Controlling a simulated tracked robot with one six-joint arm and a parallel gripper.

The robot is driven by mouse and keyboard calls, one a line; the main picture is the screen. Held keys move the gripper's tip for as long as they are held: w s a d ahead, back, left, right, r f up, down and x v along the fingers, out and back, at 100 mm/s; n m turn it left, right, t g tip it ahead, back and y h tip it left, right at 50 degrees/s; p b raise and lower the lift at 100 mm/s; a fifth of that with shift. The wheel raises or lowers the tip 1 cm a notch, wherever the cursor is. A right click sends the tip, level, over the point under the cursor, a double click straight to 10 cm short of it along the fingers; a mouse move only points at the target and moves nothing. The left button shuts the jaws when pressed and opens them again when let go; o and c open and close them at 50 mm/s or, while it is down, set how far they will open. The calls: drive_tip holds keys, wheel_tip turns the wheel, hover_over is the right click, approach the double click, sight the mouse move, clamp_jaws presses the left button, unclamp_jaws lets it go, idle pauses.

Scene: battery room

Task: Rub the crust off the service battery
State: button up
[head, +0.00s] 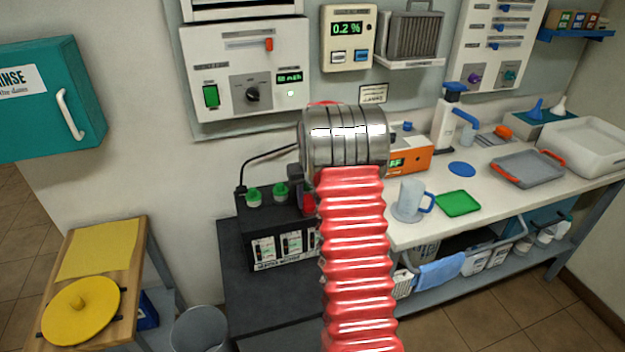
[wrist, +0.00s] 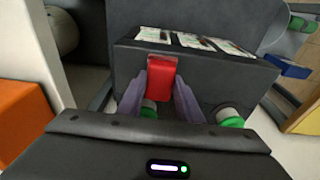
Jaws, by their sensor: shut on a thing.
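The service battery (head: 262,240) is a black case with white labels on its front, standing on a dark bench left of my arm. Green caps (head: 253,196) sit on its top; in the wrist view the battery (wrist: 200,68) shows its labels and a green cap (wrist: 230,118). My gripper (wrist: 162,80) is shut on a red block (wrist: 161,76), with one purple-grey finger on each side. The block is over the battery top, close to a green cap; I cannot tell if it touches. In the head view my arm hides most of the gripper. I cannot make out the crust.
A black cable (head: 268,157) rises from the battery's left end. The white counter (head: 470,180) at right holds a clear mug (head: 410,198), a green cloth (head: 458,203), a grey tray (head: 528,168) and an orange device (head: 410,157). A grey bin (head: 200,330) stands at lower left.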

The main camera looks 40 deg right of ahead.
drive_tip(key=shift+r, duration=3.9)
drive_tip(key=shift+w+a, duration=0.1)
drive_tip(key=shift+a, duration=0.05)
